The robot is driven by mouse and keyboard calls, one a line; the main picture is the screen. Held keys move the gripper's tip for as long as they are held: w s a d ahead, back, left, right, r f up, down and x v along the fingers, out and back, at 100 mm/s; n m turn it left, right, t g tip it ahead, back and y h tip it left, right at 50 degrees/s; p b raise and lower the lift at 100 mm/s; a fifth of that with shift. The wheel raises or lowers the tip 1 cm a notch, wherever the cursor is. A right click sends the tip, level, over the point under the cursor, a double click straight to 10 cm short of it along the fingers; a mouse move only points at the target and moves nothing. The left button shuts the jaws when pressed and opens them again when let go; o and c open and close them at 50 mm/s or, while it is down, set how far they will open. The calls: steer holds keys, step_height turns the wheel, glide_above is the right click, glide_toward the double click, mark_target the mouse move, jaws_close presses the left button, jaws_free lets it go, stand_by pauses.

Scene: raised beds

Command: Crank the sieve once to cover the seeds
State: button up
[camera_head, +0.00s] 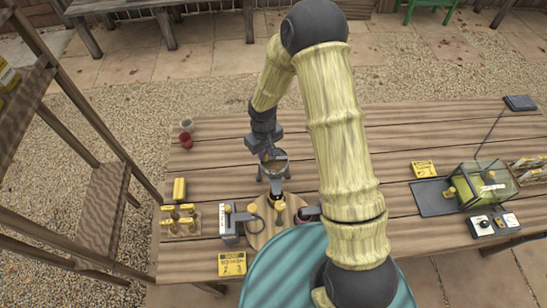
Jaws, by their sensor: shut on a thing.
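The crank itself is mostly hidden by the fingers. No seeds can be made out at this size.

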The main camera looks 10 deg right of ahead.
steer(key=shift+w, duration=0.15)
steer(key=shift+w+a, duration=0.2)
steer(key=shift+w, duration=0.5)
stand_by(0.3)
steer(key=shift+w+d, duration=0.2)
steer(key=shift+w, duration=0.45)
steer(key=shift+w+d+p, duration=0.3)
steer(key=shift+w+d, duration=0.15)
steer(key=shift+w, duration=0.05)
